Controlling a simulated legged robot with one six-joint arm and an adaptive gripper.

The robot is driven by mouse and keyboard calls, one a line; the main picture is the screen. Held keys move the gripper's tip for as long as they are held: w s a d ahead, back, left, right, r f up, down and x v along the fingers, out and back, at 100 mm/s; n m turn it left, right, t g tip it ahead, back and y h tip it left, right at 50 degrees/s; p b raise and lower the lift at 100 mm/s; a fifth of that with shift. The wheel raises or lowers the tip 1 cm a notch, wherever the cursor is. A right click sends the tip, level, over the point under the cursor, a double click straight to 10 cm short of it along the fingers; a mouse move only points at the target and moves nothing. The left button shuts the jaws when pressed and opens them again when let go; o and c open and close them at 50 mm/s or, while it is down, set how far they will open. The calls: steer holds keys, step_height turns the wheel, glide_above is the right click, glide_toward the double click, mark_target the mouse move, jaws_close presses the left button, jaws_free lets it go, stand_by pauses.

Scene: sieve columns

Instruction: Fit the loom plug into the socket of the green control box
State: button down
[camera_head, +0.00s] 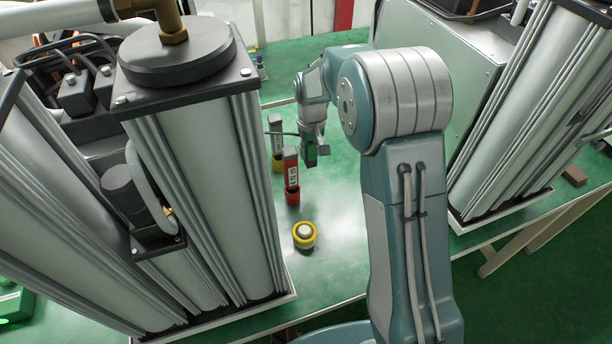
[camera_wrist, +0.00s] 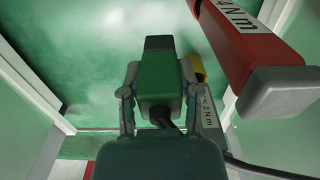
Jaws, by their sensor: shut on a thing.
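My gripper (camera_head: 315,148) is shut on the loom plug (camera_wrist: 160,82), a green block with a dark front end and a dark cable at its back. The plug also shows in the head view (camera_head: 310,157), held above the green table. In the wrist view the two fingers grip it from both sides. A green box (camera_head: 14,303) with a bright green glow stands at the lower left edge of the head view, partly cut off; it may be the control box. I cannot make out its socket.
A red tool (camera_head: 291,170) marked in Nm stands in a red holder, close to the plug. A grey tool (camera_head: 277,135) stands behind it in a yellow holder. Tall columns (camera_head: 200,190) flank the table on both sides.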

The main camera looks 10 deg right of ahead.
mark_target(309, 165)
step_height(309, 165, down, 6)
steer(key=shift+a+r, duration=0.1)
steer(key=shift+a, duration=0.05)
steer(key=shift+f, duration=2.3)
steer(key=shift+f, duration=0.1)
steer(key=shift+c, duration=1.6)
jaws_free()
